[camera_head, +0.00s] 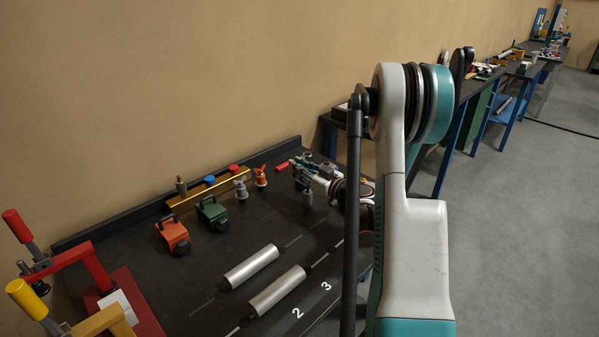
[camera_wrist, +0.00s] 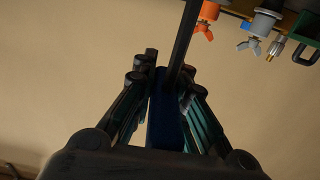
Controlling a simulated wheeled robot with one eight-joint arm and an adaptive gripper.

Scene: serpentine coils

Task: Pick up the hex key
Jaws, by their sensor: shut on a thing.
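In the wrist view my gripper (camera_wrist: 163,78) is closed around a long item with a blue part (camera_wrist: 164,122) low between the fingers and a dark straight shaft (camera_wrist: 183,38) running up out of the picture. I take this to be the hex key; its ends are hidden or out of frame. In the head view my gripper (camera_head: 304,170) is small and partly hidden by my own arm, near the back right of the dark bench. The hex key cannot be made out clearly there.
On the dark bench (camera_head: 190,296), an orange block (camera_head: 173,236) and a green block (camera_head: 212,214) stand before a yellow rail with fittings. Two silver cylinders (camera_head: 250,267) lie in the middle. Red and yellow clamps (camera_head: 88,262) stand at left. The wall is behind.

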